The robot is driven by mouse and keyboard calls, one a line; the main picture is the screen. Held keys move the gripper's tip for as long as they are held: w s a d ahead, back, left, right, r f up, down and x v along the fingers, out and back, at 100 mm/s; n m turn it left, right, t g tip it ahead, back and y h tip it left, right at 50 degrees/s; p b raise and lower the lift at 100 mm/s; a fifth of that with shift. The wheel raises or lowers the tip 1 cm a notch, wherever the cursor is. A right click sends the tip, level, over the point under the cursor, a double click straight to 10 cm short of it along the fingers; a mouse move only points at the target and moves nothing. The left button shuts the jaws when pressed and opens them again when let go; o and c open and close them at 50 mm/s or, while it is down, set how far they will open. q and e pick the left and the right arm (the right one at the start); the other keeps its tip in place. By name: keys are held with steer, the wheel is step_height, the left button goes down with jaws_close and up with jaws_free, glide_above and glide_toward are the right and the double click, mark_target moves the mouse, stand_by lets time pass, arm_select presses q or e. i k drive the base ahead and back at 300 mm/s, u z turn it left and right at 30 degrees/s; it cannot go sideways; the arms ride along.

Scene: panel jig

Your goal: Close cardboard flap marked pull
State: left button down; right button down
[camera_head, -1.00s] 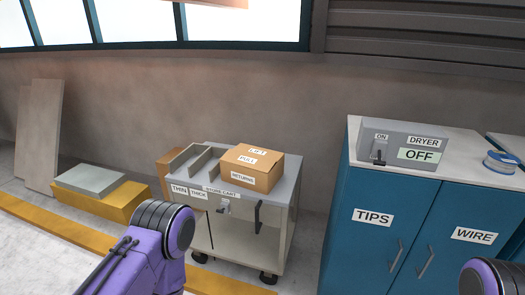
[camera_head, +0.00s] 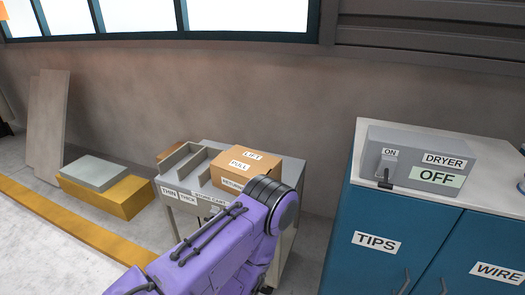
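A brown cardboard box (camera_head: 262,167) sits on top of the grey store cart (camera_head: 180,190), at its right end. Its top bears the labels LIFT and PULL; the flap marked PULL (camera_head: 240,165) faces up toward me and looks roughly level with the top. Its front label, RETURNS, is partly covered by my purple left arm. The arm comes up from the bottom and ends in a dark ringed joint just in front of the box. Neither of my grippers is in view.
Grey slotted holders (camera_head: 180,163) marked THIN and THICK stand left of the box. A blue cabinet (camera_head: 420,235) with a grey dryer box (camera_head: 415,155) stands to the right. A yellow block (camera_head: 115,195) lies on the floor at left. Floor between cart and cabinet is narrow.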

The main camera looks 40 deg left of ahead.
mark_target(241, 166)
steer(key=u, duration=0.3)
steer(key=i, duration=0.5)
steer(key=u, duration=0.45)
